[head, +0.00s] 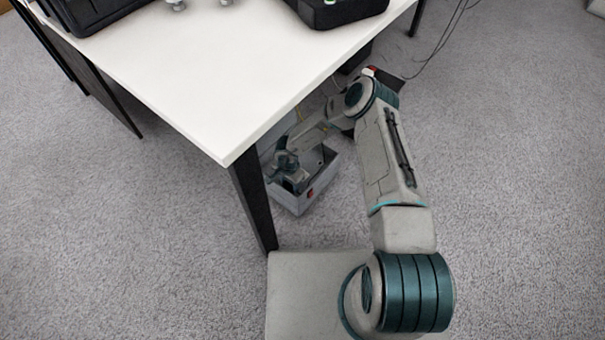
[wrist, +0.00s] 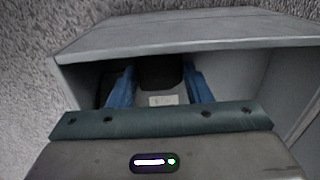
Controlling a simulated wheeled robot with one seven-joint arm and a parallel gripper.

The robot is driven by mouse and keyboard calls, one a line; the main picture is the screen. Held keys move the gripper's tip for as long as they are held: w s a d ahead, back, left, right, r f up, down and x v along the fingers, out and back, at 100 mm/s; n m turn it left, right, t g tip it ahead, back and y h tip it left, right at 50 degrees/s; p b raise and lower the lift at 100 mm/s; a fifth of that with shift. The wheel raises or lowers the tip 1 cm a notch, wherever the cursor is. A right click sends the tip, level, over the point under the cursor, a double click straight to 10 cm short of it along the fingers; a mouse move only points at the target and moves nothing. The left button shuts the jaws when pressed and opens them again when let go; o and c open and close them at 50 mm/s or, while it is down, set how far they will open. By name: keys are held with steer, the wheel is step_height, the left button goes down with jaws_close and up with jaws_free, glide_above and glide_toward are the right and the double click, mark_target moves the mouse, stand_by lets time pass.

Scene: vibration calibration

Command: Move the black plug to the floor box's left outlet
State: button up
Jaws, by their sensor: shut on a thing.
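The grey floor box (head: 325,178) stands open-topped on the carpet beside the table's front leg, with a small red part on its near side. My gripper (head: 291,178) reaches down into it. In the wrist view, the box's grey rim (wrist: 190,35) spans the frame above the fingers. My gripper's blue fingers (wrist: 160,88) are shut on a black thing, which looks like the black plug (wrist: 160,72). A pale grey block with a light label lies just below it in the picture. The outlets and the plug's far end are hidden, so I cannot tell whether it touches an outlet.
The white table (head: 240,60) overhangs the box, and its black leg (head: 252,200) stands just left of it. A black case (head: 335,10) sits on the table. Thin cables (head: 440,45) run behind it at the upper right.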

mark_target(289, 185)
steer(key=shift+f, duration=0.1)
steer(key=o, duration=1)
steer(key=shift+o, duration=0.2)
steer(key=shift+r+p, duration=1.85)
steer(key=shift+r, duration=0.7)
